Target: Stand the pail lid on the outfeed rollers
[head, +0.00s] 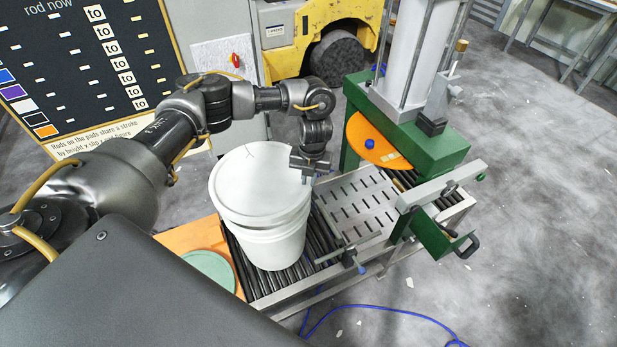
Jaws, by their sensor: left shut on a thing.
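The white pail lid (258,180) is over the white pail (272,248). I cannot tell whether it is seated or a little above the rim. The pail stands upright on the black outfeed rollers (262,284), near their left end. My left gripper (308,178) comes from above and is shut on the lid's right edge. Its fingertips are small and partly hidden. My right gripper is not in view.
A green press (415,140) with an orange disc (372,142) stands at the right, behind a slotted metal plate (355,208). A green disc (210,268) lies on an orange surface (193,238) left of the rollers. A blue cable (385,309) lies on the floor.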

